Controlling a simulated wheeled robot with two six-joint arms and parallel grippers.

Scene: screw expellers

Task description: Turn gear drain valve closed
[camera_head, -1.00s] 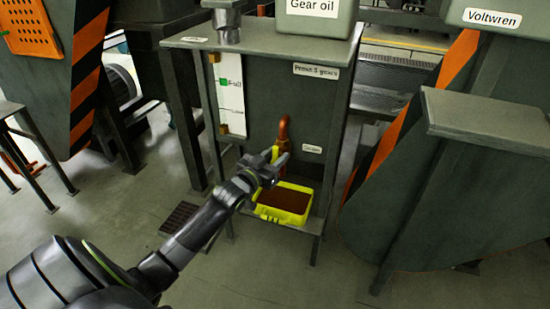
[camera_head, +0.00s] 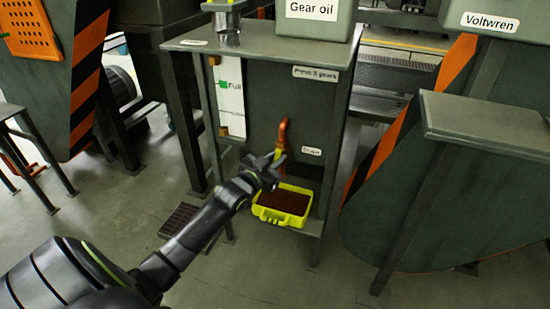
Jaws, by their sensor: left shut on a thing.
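The copper-coloured drain pipe (camera_head: 283,133) comes out of the front of the dark green gear cabinet (camera_head: 262,95). A small yellow part, seemingly the valve handle (camera_head: 278,152), shows just below it, beside the fingers. My left gripper (camera_head: 272,162) reaches in from the lower left and is shut at this yellow part. The fingers hide most of the valve, so its exact angle cannot be told. A yellow tray (camera_head: 260,212) with dark brown liquid stands on the low shelf below. My right gripper is not in view.
A "Gear oil" container (camera_head: 318,22) stands on top of the cabinet. A white level gauge panel (camera_head: 230,95) is at its left. Dark machines with orange stripes (camera_head: 87,75) stand on both sides. The floor in front is mostly clear, with a grate (camera_head: 180,220).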

